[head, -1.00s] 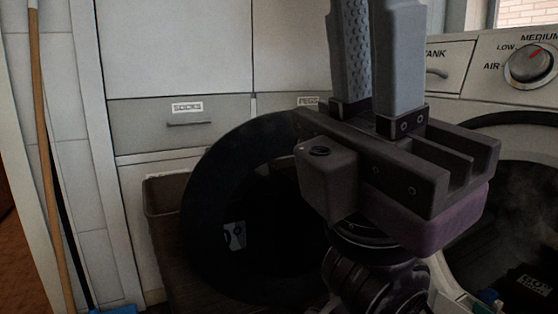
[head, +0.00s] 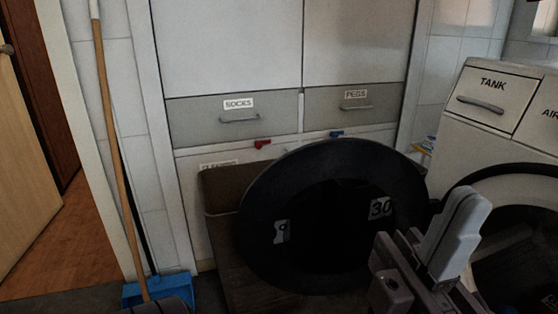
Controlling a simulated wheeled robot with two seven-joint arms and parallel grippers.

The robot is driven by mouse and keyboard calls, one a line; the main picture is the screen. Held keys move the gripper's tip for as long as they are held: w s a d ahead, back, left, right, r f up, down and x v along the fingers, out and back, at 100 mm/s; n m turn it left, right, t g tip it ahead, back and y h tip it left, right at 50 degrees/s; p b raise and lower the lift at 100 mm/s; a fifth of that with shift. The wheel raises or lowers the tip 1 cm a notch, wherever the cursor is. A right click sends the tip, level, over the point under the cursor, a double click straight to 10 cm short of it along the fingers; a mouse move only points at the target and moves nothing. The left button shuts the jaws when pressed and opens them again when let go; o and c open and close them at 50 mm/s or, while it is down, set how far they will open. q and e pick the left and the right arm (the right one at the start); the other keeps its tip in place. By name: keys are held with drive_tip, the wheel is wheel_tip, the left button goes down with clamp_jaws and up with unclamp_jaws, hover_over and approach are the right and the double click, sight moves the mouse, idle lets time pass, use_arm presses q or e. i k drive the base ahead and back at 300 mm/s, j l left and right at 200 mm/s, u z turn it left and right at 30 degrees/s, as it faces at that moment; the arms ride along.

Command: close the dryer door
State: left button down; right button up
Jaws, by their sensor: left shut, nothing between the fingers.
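The dryer door (head: 272,185) is a round black disc with a dark inner panel. It stands open, swung out to the left of the white dryer (head: 455,140). The dryer's round opening (head: 515,235) shows at the right edge, dark inside. My left gripper (head: 467,205) is at the lower right, fingers up, shut and empty. In the picture it lies between the door and the dryer's opening and overlaps the door's lower right edge; I cannot tell whether it touches. My right gripper is not in view.
A brown bin (head: 222,190) stands behind the door, before the cabinet with its socks drawer (head: 232,122) and pegs drawer (head: 352,108). A broom (head: 110,120) and blue dustpan (head: 180,290) stand at the left. Wooden floor (head: 60,240) shows at far left.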

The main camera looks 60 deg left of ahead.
sight(309, 224)
drive_tip(key=k+j+u, duration=0.1)
drive_tip(key=j+u, duration=0.25)
drive_tip(key=j, duration=0.35)
drive_tip(key=j+u, duration=0.35)
drive_tip(key=j, duration=0.35)
